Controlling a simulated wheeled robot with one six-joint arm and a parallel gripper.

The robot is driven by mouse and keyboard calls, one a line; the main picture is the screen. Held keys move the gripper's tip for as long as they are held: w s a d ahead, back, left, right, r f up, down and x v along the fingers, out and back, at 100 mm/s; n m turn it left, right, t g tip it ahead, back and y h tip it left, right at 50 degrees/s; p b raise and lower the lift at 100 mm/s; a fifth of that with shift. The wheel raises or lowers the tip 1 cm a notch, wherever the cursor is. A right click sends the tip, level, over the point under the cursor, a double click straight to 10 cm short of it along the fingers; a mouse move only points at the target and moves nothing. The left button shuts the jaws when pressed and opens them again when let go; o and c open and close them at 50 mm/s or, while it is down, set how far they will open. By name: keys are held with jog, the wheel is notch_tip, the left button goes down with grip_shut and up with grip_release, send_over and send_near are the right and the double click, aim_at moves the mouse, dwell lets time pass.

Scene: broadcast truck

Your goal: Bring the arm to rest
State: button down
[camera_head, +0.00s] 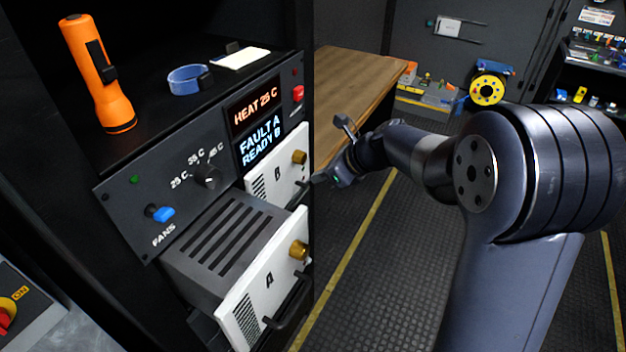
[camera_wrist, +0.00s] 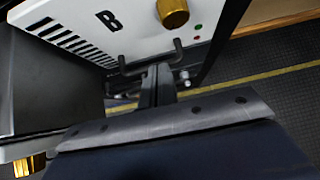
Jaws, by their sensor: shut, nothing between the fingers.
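My gripper (camera_head: 322,179) is at the end of my arm (camera_head: 415,150), which reaches in from the right. It is shut and holds nothing. It is just right of the lower edge of module B (camera_head: 270,182), by that module's handle. In the wrist view the gripper (camera_wrist: 160,75) points at the black handle (camera_wrist: 150,58) under the brass knob (camera_wrist: 174,12); I cannot tell whether it touches. Module A (camera_head: 262,300) is pulled well out of the rack below. Module B sits further in, with its white front showing.
The control panel (camera_head: 180,185) reads HEAT 25 C, FAULT A, READY B. An orange flashlight (camera_head: 97,75) and a blue tape roll (camera_head: 188,79) are on the rack top. A wooden bench (camera_head: 350,75) stands behind. The dark floor (camera_head: 390,270) between the rack and my arm is clear.

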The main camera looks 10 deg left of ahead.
jog(key=v, duration=0.6)
jog(key=shift+d+r+b, duration=0.2)
jog(key=shift+d+b, duration=0.1)
jog(key=p, duration=0.1)
send_near(289, 180)
notch_tip(289, 180, down, 3)
jog(key=a, duration=0.1)
jog(key=w+a+f, duration=0.1)
jog(key=shift+a, duration=0.25)
jog(key=shift+w+a+r, duration=0.1)
jog(key=shift+w+a, duration=0.1)
jog(key=shift+a, duration=0.25)
